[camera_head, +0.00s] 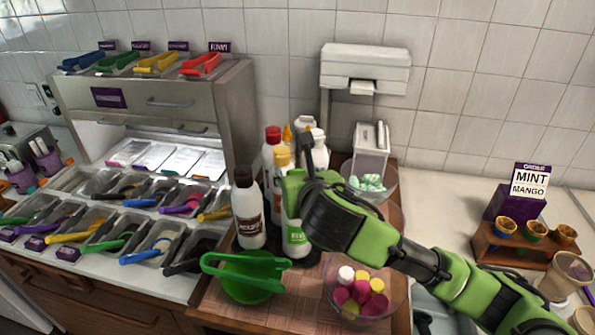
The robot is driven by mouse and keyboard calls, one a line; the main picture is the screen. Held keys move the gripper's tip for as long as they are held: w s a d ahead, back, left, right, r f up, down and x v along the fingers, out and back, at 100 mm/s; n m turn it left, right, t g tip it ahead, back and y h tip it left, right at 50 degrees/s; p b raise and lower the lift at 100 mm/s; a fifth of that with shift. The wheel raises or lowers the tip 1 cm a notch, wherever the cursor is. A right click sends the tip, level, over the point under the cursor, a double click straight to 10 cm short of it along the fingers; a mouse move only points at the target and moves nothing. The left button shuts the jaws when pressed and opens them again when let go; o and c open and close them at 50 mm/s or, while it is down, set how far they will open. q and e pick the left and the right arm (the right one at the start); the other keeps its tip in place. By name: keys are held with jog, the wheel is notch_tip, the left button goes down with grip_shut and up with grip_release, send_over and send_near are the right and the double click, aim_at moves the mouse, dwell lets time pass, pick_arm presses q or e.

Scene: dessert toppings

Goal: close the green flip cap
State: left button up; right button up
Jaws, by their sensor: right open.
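My right arm reaches in from the right, and my right gripper (301,172) is over the bottle cluster, open. A white bottle with a green label (295,240) stands directly beneath it, and its top is hidden by the gripper. A green patch beside the gripper's black finger overlaps the bottle's top; I cannot tell whether it is the flip cap or part of my gripper, so the cap's state is unclear. My left gripper is out of view.
A white bottle with a brown label (249,215) stands just left, red-capped (272,155) and yellow-capped (283,158) bottles behind. A green bowl (247,280) with green tongs (240,262) sits in front. A clear bowl (399,305) holds coloured balls under my forearm.

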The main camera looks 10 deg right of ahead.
jog(key=c, duration=1.1)
jog(key=f+t+b, duration=0.1)
jog(key=t+b, duration=0.1)
jog(key=b, duration=0.1)
jog(key=f+t+b, duration=0.1)
jog(key=b, duration=0.2)
jog(key=shift+s+d+t+b, duration=0.1)
jog(key=shift+s+t+b, duration=0.2)
jog(key=shift+s+t, duration=0.1)
jog(key=shift+r+t+b, duration=0.15)
jog(key=shift+t+b, duration=0.15)
jog(key=shift+r, duration=0.1)
jog(key=o, duration=1.1)
